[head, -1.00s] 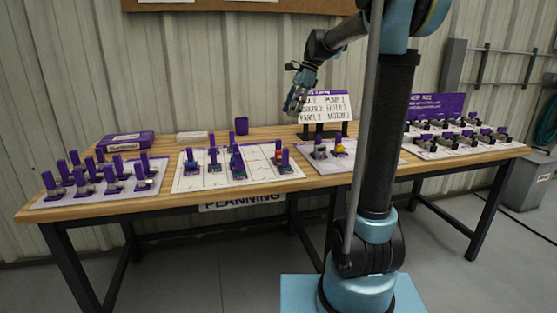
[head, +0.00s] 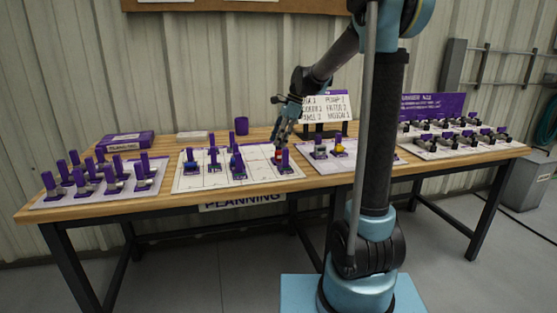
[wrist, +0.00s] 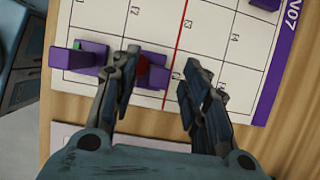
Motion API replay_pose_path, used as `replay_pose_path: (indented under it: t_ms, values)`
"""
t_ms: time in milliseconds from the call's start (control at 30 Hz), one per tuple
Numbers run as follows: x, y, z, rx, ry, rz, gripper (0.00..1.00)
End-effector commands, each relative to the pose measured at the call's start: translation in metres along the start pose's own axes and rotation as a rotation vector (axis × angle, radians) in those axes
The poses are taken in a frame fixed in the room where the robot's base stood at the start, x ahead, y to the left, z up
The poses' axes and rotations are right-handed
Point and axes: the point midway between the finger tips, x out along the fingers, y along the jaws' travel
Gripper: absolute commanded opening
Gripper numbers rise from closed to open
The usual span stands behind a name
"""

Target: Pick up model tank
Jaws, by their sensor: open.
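Small models with upright purple tabs stand on a white gridded planning sheet (head: 203,180); which one is the tank I cannot tell. One with a red part (head: 278,155) stands near the sheet's right edge, under my gripper (head: 281,137). In the wrist view my gripper (wrist: 162,60) is open and empty, its fingers apart above the sheet. The purple model with red (wrist: 155,72) is beside and partly behind the left finger. Another purple model with a green spot (wrist: 78,58) lies further left. Whether a finger touches a model I cannot tell.
A left board (head: 60,201) holds several purple-tabbed models. A smaller board (head: 329,164) with a few models is right of the sheet. A sign on a stand (head: 326,107) rises behind my gripper. A purple cup (head: 241,125) and box (head: 125,141) stand at the back.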

Motion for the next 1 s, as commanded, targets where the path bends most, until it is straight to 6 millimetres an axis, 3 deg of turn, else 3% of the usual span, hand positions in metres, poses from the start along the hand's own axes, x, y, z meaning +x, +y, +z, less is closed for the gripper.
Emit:
replay_pose_path:
  t_ms: [133,400,567,600,1000]
  values:
    - [0.0116,0.0004,0.0003,-0.001,0.000,0.000,0.42]
    - [0.0129,0.0004,0.0002,-0.001,0.000,0.000,0.39]
    - [0.0128,0.0004,0.0001,-0.001,0.000,0.000,0.03]
    - [0.0128,0.0004,0.0001,-0.001,0.000,0.000,0.00]
    - [0.0087,0.0004,0.0018,-0.001,0.000,0.000,0.00]
